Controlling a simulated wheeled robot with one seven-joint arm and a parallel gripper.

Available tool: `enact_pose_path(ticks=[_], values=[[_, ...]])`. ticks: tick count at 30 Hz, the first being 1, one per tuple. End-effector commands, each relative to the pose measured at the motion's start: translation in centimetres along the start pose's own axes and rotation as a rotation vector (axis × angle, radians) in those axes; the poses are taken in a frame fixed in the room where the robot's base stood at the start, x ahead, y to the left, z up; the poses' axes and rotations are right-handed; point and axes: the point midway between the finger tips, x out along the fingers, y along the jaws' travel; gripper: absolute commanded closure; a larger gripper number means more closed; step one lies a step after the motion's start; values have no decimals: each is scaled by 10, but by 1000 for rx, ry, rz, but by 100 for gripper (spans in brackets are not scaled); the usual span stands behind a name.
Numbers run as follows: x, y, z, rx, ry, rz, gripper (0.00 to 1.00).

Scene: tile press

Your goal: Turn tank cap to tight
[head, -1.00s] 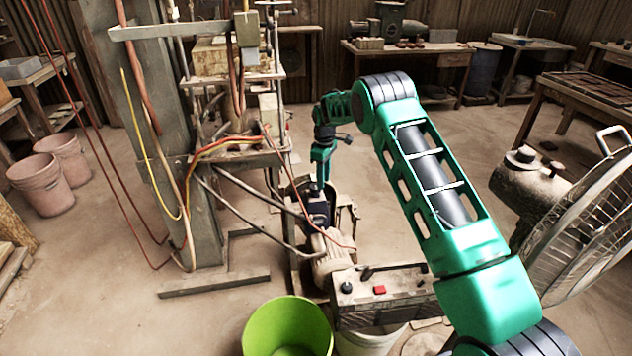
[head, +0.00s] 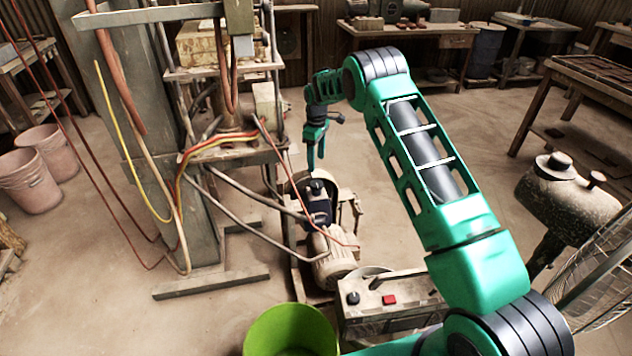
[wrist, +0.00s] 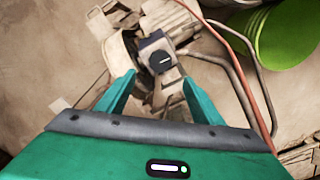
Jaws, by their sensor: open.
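A round black cap (wrist: 160,62) with a short white mark sits on a dark blue-grey block of the pump unit. In the head view the cap (head: 316,186) is small and dark, behind the beige motor. My gripper (wrist: 158,90) is open and empty, with one green finger on each side of the picture below the cap. In the head view my gripper (head: 315,160) hangs just above the cap, pointing down. The fingers look apart from the cap. Any "tight" marking around it is too small to read.
A beige motor (head: 335,262) and hoses (head: 265,200) crowd the cap. A control box (head: 385,303) and a green bucket (head: 290,330) stand in front. The press column (head: 165,150) is at left. A rusty tank (head: 570,195) and a fan (head: 600,270) stand at right.

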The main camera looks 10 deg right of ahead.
Motion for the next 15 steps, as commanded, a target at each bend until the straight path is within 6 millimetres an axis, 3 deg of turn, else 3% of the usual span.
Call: enact_pose_path(ticks=[7, 15], values=[[16, 2, 3, 3, -1, -2, 40], [62, 2, 4, 4, -1, -2, 40]])
